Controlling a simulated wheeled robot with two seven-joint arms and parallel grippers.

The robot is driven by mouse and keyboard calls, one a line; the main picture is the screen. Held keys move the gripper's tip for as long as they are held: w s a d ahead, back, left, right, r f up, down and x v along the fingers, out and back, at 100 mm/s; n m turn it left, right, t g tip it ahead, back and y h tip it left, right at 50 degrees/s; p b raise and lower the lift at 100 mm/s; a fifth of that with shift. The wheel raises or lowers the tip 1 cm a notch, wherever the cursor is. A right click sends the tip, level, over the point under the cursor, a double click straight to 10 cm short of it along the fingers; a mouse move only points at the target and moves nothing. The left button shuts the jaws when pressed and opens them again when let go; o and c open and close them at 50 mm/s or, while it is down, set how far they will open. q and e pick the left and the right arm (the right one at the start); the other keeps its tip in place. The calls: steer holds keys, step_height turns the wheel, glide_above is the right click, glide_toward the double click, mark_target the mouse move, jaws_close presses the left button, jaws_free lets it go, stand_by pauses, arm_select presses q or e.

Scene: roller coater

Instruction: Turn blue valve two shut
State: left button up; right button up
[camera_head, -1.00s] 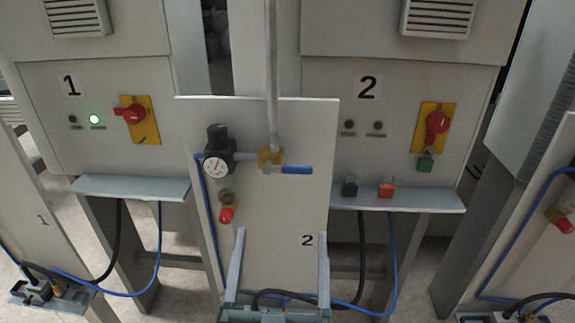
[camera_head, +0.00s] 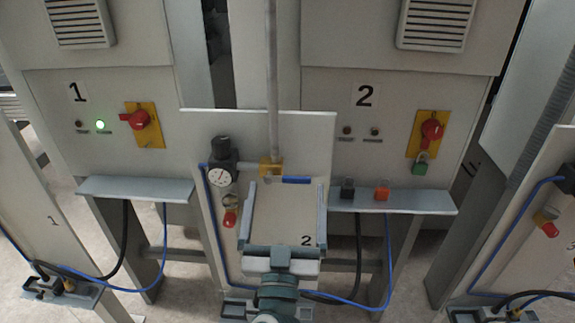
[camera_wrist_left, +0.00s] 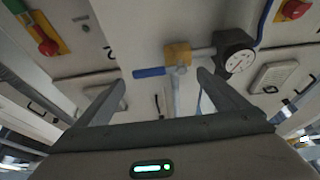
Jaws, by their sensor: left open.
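The blue valve handle (camera_head: 296,180) on the panel marked 2 lies level, pointing right from its brass body (camera_head: 270,166). A vertical grey pipe runs up from the body. My left gripper (camera_head: 285,184) is open in front of this panel, its two fingers pointing up toward the valve, one on each side of the handle in the head view. In the left wrist view the handle (camera_wrist_left: 149,72) and brass body (camera_wrist_left: 177,54) show beyond the open fingertips (camera_wrist_left: 162,80), with nothing held. How far the fingertips are from the handle is unclear. My right gripper is not in view.
A black regulator with a gauge (camera_head: 219,177) sits left of the valve, with a red-capped fitting (camera_head: 230,217) below. A shelf (camera_head: 400,200) at right holds a black padlock (camera_head: 347,188) and a red padlock (camera_head: 381,190). A green padlock (camera_head: 421,164) hangs at the red switch (camera_head: 432,131).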

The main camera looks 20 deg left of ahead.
mark_target(287, 180)
arm_select(q)
steer(key=p+x, duration=0.1)
steer(key=x, duration=0.3)
steer(key=shift+r+p, duration=0.1)
steer(key=shift+p, duration=0.25)
steer(key=shift+w+a, duration=0.15)
steer(key=shift+w, duration=0.35)
steer(key=c, duration=1.5)
